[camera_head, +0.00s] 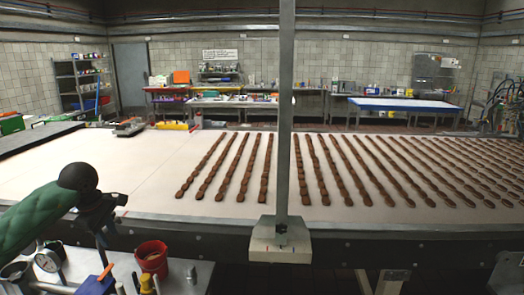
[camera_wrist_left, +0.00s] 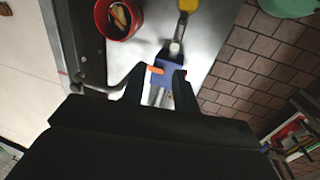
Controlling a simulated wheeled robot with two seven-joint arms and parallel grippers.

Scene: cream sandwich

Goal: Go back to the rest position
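My left gripper (camera_head: 104,246) hangs pointing down above the grey side table (camera_head: 190,269), at the lower left of the head view. Its arm comes in from the left in a green sleeve. In the left wrist view my left gripper (camera_wrist_left: 158,82) has its two dark fingers apart. A blue tool with an orange part (camera_wrist_left: 168,79) shows in the gap and looks to lie below the fingers on the table; the exact distance is unclear. The blue tool also shows in the head view (camera_head: 93,286). My right gripper is in neither view.
A red cup (camera_head: 151,259) stands right of the gripper, near a dial gauge (camera_head: 48,260) and small tools. Behind is a long white conveyor (camera_head: 130,178) with rows of brown biscuits (camera_head: 202,166). A grey post (camera_head: 285,120) rises at the conveyor's front edge.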

